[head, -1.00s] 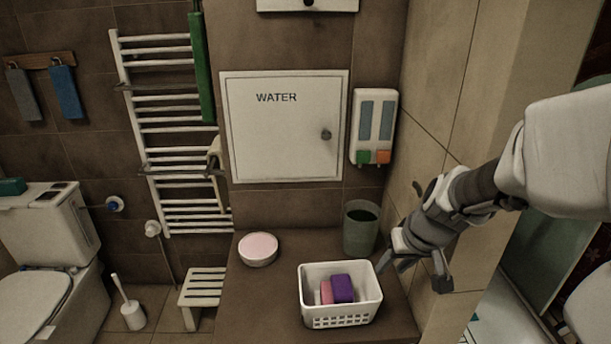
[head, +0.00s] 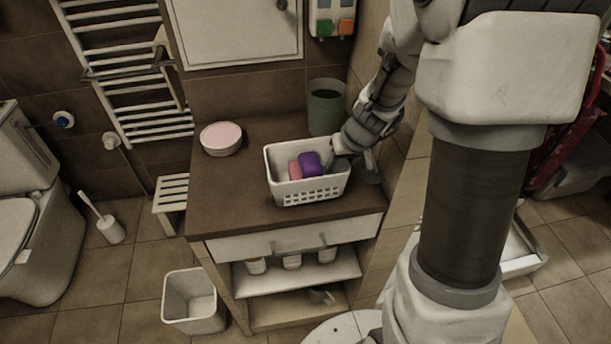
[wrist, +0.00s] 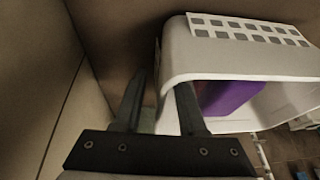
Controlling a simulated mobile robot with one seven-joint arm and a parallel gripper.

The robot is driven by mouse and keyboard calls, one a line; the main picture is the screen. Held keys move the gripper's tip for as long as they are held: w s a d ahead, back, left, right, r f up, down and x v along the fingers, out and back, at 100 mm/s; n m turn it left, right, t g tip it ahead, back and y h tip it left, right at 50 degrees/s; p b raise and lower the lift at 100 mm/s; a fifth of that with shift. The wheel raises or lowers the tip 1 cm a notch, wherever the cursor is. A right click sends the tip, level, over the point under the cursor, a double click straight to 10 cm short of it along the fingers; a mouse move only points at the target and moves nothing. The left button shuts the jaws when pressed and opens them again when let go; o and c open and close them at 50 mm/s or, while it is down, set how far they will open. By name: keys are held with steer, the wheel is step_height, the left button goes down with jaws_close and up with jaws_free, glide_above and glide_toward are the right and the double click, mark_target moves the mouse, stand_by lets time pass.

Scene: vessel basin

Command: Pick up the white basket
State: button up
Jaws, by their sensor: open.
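The white basket (head: 310,190) stands upright on the brown cabinet top in the head view. A pink block (head: 295,171) and a purple block (head: 310,163) lie in it. My gripper (head: 351,165) is open at the basket's right end. In the wrist view, my gripper (wrist: 160,95) has one finger outside the basket wall (wrist: 190,60) and the other over the inner side, so the rim appears to lie between them. Whether either finger touches the wall is unclear. The purple block (wrist: 226,97) shows behind the inner finger.
A pink-topped round dish (head: 221,138) stands left of the basket, and a green-grey cup (head: 326,108) behind it. A tiled wall rises close on the right. A drawer and shelves with small jars are below. A whitish bin (head: 193,302) stands on the floor.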

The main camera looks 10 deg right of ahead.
jaws_close()
stand_by(1.4)
